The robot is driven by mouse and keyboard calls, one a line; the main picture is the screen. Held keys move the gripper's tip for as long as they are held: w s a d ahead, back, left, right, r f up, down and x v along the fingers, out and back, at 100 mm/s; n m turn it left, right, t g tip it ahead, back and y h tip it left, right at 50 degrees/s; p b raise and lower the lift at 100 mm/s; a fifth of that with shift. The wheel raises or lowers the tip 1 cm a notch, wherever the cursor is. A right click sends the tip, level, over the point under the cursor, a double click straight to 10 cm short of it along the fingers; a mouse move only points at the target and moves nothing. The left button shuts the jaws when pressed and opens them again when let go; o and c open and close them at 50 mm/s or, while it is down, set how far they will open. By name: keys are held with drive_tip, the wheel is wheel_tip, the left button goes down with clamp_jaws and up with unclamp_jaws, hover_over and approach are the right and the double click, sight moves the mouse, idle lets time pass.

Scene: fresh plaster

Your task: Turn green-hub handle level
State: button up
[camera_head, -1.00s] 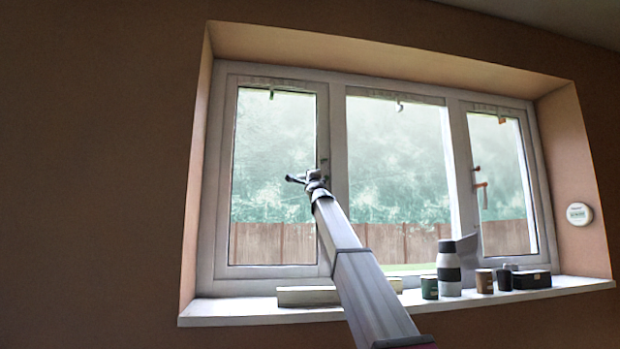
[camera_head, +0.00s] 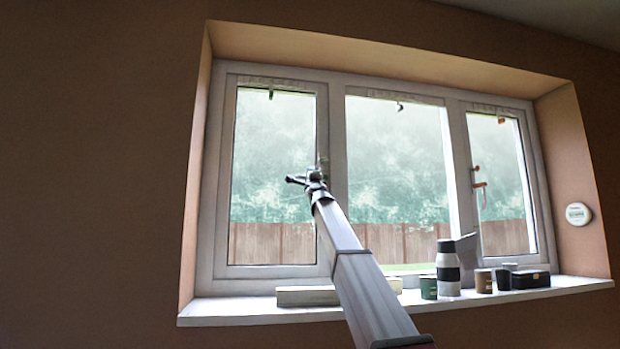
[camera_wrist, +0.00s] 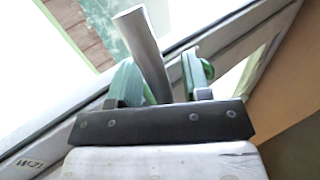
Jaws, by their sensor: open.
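A grey metal handle bar (camera_wrist: 143,42) shows in the wrist view, standing between the two green-padded fingers of my gripper (camera_wrist: 162,76). The fingers are apart on either side of it, with a visible space on the right. In the head view my gripper (camera_head: 306,179) is at the right-hand frame of the left window sash, where a small part of the handle mount (camera_head: 322,162) shows just above it. My gripper covers most of the handle there. I cannot make out a green hub or the handle's exact angle.
Copper-coloured fittings (camera_head: 479,185) are on the right sash. The sill (camera_head: 230,312) holds a pale flat block (camera_head: 306,296), a green cup (camera_head: 428,288), a banded bottle (camera_head: 448,270), a brown cup (camera_head: 483,281) and a black box (camera_head: 530,279). The wall at left is bare.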

drive_tip(key=v, duration=0.9)
drive_tip(key=shift+s, duration=0.2)
drive_tip(key=shift+d+f, duration=0.1)
drive_tip(key=shift+d, duration=0.05)
